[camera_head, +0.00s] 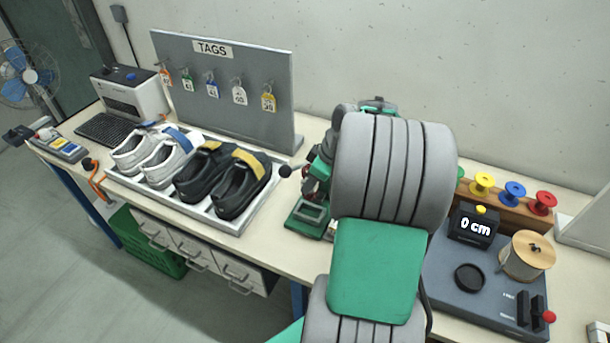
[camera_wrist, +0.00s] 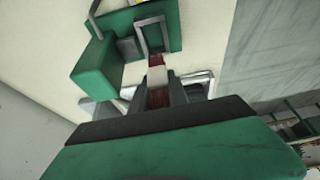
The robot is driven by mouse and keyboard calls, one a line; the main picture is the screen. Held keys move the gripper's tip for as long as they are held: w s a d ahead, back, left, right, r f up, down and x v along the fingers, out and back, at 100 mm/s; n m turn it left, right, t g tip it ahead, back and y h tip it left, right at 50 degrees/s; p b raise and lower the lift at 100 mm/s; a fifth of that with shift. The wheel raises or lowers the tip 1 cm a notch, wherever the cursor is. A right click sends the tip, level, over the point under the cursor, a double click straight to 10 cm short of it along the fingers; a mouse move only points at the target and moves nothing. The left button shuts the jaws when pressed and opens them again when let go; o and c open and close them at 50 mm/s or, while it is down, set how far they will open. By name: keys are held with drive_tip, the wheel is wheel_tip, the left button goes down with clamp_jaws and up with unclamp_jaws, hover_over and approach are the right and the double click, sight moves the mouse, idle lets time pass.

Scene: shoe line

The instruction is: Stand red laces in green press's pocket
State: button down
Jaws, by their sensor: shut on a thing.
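The red laces (camera_wrist: 157,76), a red bundle with a white band, are held between the fingers of my gripper (camera_wrist: 160,97) in the wrist view. The green press (camera_wrist: 97,68) is just beyond, with a grey-rimmed rectangular pocket (camera_wrist: 168,36). The far red end of the laces is close to the pocket's near rim; I cannot tell whether it touches or enters it. In the head view the green press (camera_head: 305,222) stands on the bench, partly hidden behind my arm. My arm also hides most of the gripper there.
Left of the press is a tray (camera_head: 228,226) with white and black shoes, below a TAGS board (camera_head: 273,125). Right of my arm are a grey measuring station (camera_head: 460,307), a wooden spool (camera_head: 527,256) and colored thread spools (camera_head: 513,193). A lever with a black knob (camera_head: 285,171) sticks out left of the press.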

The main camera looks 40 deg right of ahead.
sight(318, 192)
drive_tip(key=shift+f+b, duration=2.9)
drive_tip(key=shift+f, duration=1.2)
drive_tip(key=c, duration=1.2)
unclamp_jaws()
drive_tip(key=shift+d+r, duration=0.1)
drive_tip(key=v, duration=0.7)
drive_tip(key=shift+s+r+b, duration=0.15)
drive_tip(key=shift+r+b, duration=0.15)
